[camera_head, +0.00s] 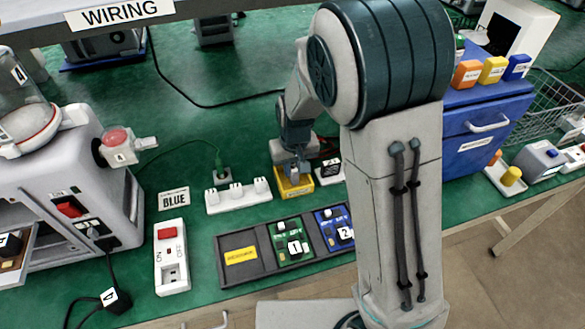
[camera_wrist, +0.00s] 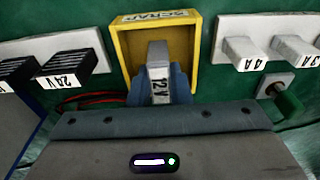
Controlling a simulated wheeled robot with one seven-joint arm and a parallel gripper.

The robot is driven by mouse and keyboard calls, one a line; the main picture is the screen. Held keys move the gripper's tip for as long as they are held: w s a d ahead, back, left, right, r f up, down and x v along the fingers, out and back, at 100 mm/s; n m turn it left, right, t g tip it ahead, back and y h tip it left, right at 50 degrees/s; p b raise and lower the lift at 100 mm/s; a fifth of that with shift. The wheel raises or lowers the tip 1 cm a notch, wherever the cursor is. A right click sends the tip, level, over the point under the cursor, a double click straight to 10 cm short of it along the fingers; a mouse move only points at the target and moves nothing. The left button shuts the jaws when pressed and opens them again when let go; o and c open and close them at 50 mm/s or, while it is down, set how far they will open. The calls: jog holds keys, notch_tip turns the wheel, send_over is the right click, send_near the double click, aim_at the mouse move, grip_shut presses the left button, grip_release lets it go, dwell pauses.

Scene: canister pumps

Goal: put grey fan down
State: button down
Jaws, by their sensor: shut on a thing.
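My gripper (camera_wrist: 158,88) is shut on a grey block (camera_wrist: 157,52) with a white label reading 12 V. The pictures do not show whether this block is the grey fan. In the wrist view the block is over or in the open yellow tray (camera_wrist: 196,50) marked SCRAP. I cannot tell whether it touches the tray floor. In the head view my gripper (camera_head: 292,170) points down at the yellow tray (camera_head: 296,190), and the held block is mostly hidden.
A white strip with grey plugs (camera_head: 238,195) lies left of the tray. Labelled black blocks (camera_head: 331,168) stand to its right. A dark tray (camera_head: 262,271) with green and blue boards lies in front. A blue cabinet (camera_head: 480,140) stands at the right.

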aim_at(294, 170)
jog(key=shift+f, duration=0.45)
jog(key=shift+f, duration=0.15)
jog(key=c, duration=1.3)
grip_release()
jog(key=shift+c, duration=0.2)
notch_tip(294, 170, up, 12)
jog(key=s, duration=0.1)
jog(key=shift+s+d+r+p, duration=0.2)
jog(key=shift+s+d+p, duration=0.1)
